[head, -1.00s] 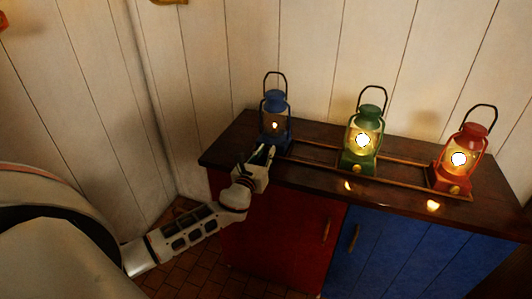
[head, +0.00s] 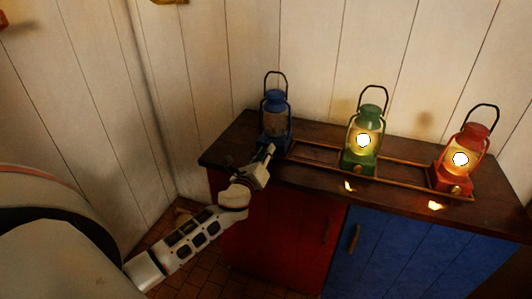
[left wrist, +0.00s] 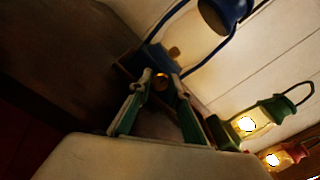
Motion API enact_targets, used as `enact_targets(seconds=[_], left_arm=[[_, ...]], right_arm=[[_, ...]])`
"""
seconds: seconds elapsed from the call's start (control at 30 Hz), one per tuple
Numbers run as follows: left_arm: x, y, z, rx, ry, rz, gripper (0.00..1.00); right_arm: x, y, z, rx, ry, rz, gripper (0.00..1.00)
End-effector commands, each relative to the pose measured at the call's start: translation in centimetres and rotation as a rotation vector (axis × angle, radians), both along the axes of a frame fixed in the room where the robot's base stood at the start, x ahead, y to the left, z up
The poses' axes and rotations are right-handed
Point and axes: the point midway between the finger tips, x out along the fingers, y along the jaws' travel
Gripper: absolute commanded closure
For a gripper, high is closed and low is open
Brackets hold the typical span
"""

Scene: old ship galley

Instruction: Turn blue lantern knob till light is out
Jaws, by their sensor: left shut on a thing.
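The blue lantern (head: 274,116) stands upright at the left end of the counter. Its glass is dark in the head view, with no flame showing. My left gripper (head: 270,150) is at the front of its base. In the left wrist view my left gripper (left wrist: 161,80) has its two fingertips on either side of the small brass knob (left wrist: 161,83), shut on it. The lantern's blue cap also shows there (left wrist: 225,12). My right gripper is not in view.
A lit green lantern (head: 360,153) and a lit red lantern (head: 456,181) stand to the right along a low wooden rail (head: 406,185) on the dark counter (head: 500,207). A plank wall is close behind. Red and blue cupboard doors are below.

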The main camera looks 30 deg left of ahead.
Motion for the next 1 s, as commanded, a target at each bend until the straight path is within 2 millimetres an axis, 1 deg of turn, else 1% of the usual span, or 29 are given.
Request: enact_targets(seconds=[0.33, 0.37, 0.4, 0.43, 0.77, 0.87, 1.0], left_arm=[[0.0, 0.0, -0.1, -0.004, 0.000, 0.000, 1.00], [0.0, 0.0, -0.1, -0.004, 0.000, 0.000, 0.79], [0.0, 0.0, -0.1, -0.004, 0.000, 0.000, 0.69], [0.0, 0.0, -0.1, -0.004, 0.000, 0.000, 0.64], [-0.3, -0.1, -0.2, -0.004, 0.003, 0.000, 0.64], [-1.0, -0.3, -0.3, -0.004, 0.003, -0.001, 0.64], [-2.9, -0.7, -0.2, -0.004, 0.002, -0.001, 0.64]], right_arm=[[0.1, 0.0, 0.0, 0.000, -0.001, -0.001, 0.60], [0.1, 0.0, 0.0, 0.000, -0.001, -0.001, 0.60], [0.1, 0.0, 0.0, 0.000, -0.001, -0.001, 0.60], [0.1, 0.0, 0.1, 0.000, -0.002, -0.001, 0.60], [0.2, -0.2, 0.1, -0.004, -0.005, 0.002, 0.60], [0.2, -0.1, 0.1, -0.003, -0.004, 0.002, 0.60], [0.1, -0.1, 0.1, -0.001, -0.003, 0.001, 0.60]])
